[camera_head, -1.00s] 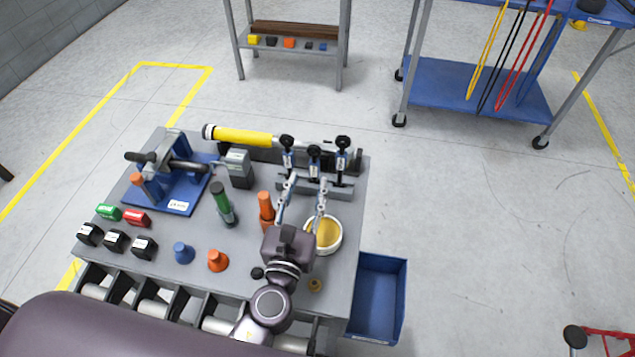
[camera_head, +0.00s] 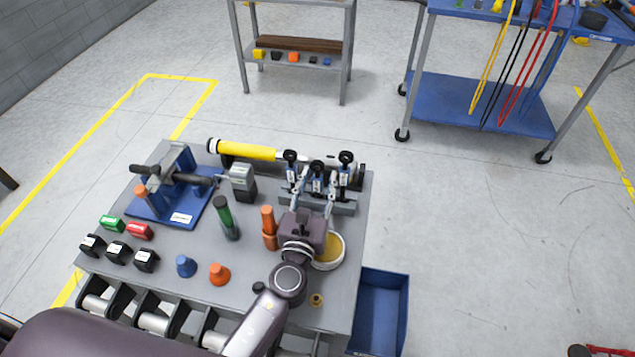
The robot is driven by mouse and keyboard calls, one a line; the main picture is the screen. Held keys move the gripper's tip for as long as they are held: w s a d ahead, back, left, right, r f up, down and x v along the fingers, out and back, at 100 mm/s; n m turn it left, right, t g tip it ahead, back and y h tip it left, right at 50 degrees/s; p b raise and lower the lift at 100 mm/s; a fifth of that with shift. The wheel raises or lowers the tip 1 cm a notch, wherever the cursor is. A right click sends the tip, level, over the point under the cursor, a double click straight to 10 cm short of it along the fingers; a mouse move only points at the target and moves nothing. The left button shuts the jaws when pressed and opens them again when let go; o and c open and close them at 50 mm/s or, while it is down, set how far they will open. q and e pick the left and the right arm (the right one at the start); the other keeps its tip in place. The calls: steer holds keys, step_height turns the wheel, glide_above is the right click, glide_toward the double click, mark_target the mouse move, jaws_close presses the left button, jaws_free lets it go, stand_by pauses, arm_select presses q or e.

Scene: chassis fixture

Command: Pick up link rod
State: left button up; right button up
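Several upright pieces with black knobs and pale labels stand in a grey rack at the back right of the table: left (camera_head: 290,158), middle (camera_head: 316,168) and right (camera_head: 345,160). I take them for the link rods, but cannot be sure. My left gripper (camera_head: 317,184) is at the rack, its two fingers apart on either side of the middle piece, seen from above. I cannot tell whether they touch it. My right gripper is not in view.
A cream-filled bowl (camera_head: 329,262) is right beside my gripper. Orange (camera_head: 268,222) and green (camera_head: 224,212) cylinders stand to its left. A yellow tube (camera_head: 247,152) lies behind. A blue fixture (camera_head: 179,220) is at left, and a blue bin (camera_head: 398,310) hangs at right.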

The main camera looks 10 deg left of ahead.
arm_select(q)
steer(key=shift+c, duration=0.6)
steer(key=c, duration=0.8)
jaws_close()
steer(key=shift+r, duration=0.1)
step_height(320, 180, up, 20)
steer(key=p, duration=1.3)
